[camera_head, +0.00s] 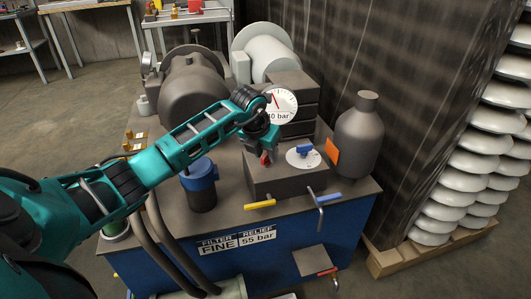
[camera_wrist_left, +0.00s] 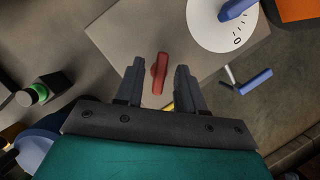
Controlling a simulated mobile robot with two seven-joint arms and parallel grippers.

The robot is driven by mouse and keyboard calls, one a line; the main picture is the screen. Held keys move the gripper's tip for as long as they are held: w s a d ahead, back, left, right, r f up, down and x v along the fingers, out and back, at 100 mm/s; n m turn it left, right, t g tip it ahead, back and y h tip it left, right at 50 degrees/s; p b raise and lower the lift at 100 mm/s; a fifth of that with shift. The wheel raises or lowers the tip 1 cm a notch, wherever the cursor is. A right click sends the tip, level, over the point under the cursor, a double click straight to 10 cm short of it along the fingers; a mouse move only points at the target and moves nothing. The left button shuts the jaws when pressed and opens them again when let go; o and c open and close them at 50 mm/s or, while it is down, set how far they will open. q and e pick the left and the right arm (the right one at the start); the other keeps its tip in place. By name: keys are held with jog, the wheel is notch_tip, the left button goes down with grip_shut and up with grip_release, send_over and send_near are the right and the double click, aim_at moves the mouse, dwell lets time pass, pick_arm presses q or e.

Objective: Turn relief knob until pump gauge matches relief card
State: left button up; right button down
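The pump gauge (camera_head: 283,103) is a white dial with a red needle, partly behind my left arm. Its label ends in "0 bar"; the first digit is unclear. The relief card (camera_head: 258,236) on the blue front reads "RELIEF 55 bar". A blue knob (camera_head: 304,149) sits on a white dial plate on the grey block; it also shows in the left wrist view (camera_wrist_left: 236,9). A small red handle (camera_wrist_left: 159,74) stands left of it. Which one is the relief knob is not marked. My left gripper (camera_head: 266,150) is open, its fingers (camera_wrist_left: 160,68) either side of the red handle, apart from it.
A grey bottle (camera_head: 360,135) with an orange tag stands right, a blue-topped filter (camera_head: 200,182) left. A "FILTER FINE" card (camera_head: 217,243) is beside the relief card.

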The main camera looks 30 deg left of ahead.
pick_arm(q)
jog(key=shift+c, duration=0.2)
grip_shut()
pick_arm(e)
jog(key=shift+f, duration=0.15)
